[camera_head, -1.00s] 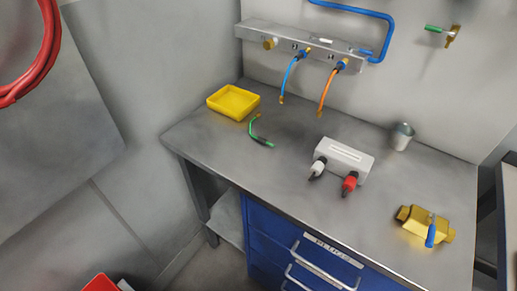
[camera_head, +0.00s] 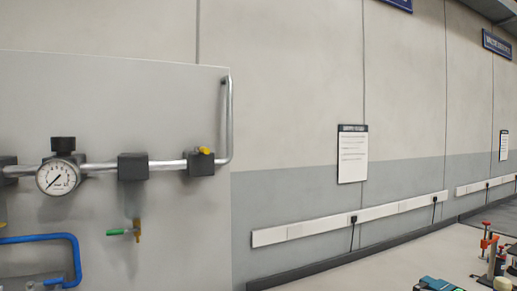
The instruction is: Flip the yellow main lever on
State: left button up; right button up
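A small yellow lever (camera_head: 205,150) sits on top of a dark valve block (camera_head: 201,164) on the silver pipe (camera_head: 100,167), at the right part of the grey panel (camera_head: 160,100). It looks short and roughly level, but it is too small to tell its exact setting. A round white pressure gauge (camera_head: 58,177) is on the same pipe at the left. Its needle is visible, but the reading is too small to make out. Neither of my grippers is in view.
A green-handled tap (camera_head: 122,232) hangs below another dark block (camera_head: 132,167). A blue pipe (camera_head: 72,250) bends at lower left. A white notice (camera_head: 352,154) and a socket rail (camera_head: 350,218) are on the wall. Red-topped tools (camera_head: 488,245) stand at lower right.

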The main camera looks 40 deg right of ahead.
aim_at(202, 150)
jog(key=i+z, duration=0.1)
jog(key=z, duration=0.25)
jog(key=i+z, duration=0.1)
jog(key=z, duration=0.25)
jog(key=i+z, duration=0.1)
jog(key=z, duration=0.3)
